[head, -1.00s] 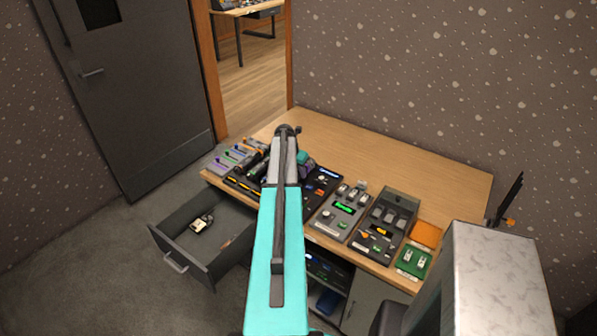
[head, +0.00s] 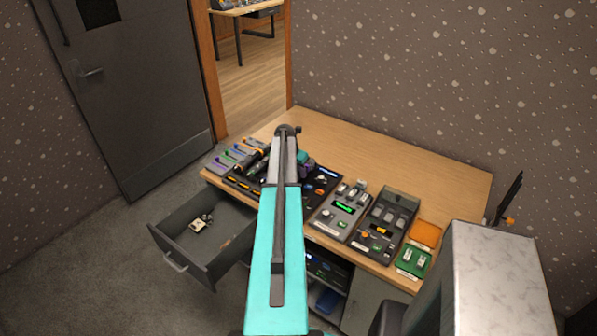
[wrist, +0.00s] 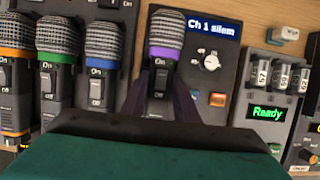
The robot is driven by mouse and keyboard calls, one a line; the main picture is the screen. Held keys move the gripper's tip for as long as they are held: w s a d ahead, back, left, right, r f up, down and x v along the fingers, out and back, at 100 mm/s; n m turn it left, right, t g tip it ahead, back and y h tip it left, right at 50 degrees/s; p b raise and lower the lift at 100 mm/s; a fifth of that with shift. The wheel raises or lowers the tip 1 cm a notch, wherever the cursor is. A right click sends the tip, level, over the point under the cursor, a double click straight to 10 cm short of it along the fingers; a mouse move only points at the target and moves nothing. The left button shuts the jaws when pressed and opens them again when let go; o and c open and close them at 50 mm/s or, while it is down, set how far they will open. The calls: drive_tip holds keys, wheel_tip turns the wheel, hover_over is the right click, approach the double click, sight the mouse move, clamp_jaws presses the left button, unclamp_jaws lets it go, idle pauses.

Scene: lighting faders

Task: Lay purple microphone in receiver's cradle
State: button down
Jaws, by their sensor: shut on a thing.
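The purple microphone (wrist: 166,40) has a grey mesh head, a purple ring and a dark body. In the wrist view it lies between the dark fingers of my gripper (wrist: 160,92), which is shut on its body. It is over or against the left part of the receiver (wrist: 224,95), a dark grey unit with a blue "Ch 1" display and a white knob. The cradle itself is hidden by the microphone and fingers, so I cannot tell whether the microphone touches it. In the head view my arm hides the microphone and fingertips.
Microphones with orange (wrist: 16,54), green (wrist: 56,56) and blue (wrist: 102,62) rings lie close left. A unit reading "Ready" (wrist: 268,113) stands right. The desk's back (head: 400,160) is clear. An open drawer (head: 188,262) juts out at front left.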

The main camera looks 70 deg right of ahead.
drive_tip(key=shift+f, duration=0.35)
idle(0.6)
drive_tip(key=c, duration=1.3)
unclamp_jaws()
drive_tip(key=c, duration=0.4)
drive_tip(key=shift+r, duration=0.1)
drive_tip(key=shift+r+p, duration=1.3)
drive_tip(key=shift+r, duration=1.6)
